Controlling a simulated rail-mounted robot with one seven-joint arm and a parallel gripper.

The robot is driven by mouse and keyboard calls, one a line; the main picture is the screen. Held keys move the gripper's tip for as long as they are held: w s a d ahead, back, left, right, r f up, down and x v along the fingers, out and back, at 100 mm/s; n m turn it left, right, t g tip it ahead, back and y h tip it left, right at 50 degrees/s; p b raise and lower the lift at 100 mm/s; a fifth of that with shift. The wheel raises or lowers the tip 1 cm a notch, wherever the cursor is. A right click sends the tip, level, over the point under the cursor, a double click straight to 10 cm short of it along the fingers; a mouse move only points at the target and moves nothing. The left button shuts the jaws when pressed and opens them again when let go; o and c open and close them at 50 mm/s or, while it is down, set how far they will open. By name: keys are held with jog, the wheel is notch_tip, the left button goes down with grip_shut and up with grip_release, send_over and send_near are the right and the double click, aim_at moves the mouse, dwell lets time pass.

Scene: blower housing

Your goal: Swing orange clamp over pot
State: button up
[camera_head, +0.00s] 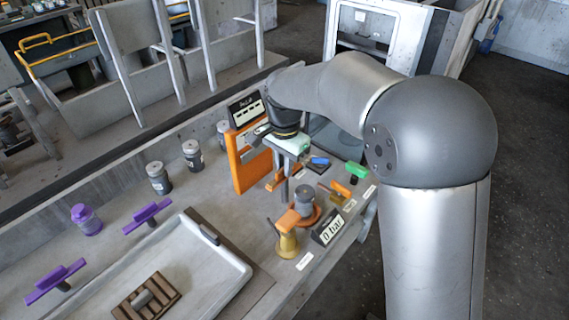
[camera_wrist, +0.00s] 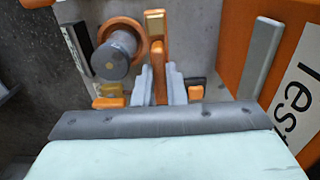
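The pot (camera_head: 304,197) is a grey cylinder standing upright in an orange ring base. In the wrist view, the pot (camera_wrist: 115,52) is left of the orange clamp. The exact contact is partly hidden.
A "0 bar" display (camera_head: 331,228) stands right of the pot. An orange panel (camera_head: 246,160) stands close behind my gripper. Orange (camera_head: 340,188) and green (camera_head: 355,170) levers are to the right. A white tray (camera_head: 190,235) and purple handles (camera_head: 147,215) lie to the left.

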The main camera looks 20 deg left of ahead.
grip_shut()
jog(key=n+p, duration=0.1)
jog(key=n, duration=0.3)
jog(key=shift+r+n, duration=0.1)
jog(key=shift+n, duration=0.2)
jog(key=n+p, duration=0.1)
jog(key=n, duration=0.3)
jog(key=shift+n, duration=0.3)
jog(key=n, duration=0.4)
jog(key=shift+p, duration=0.35)
jog(key=shift+n+p, duration=0.4)
jog(key=shift+n, duration=1.7)
jog(key=shift+w, duration=0.1)
jog(key=o, duration=0.7)
grip_release()
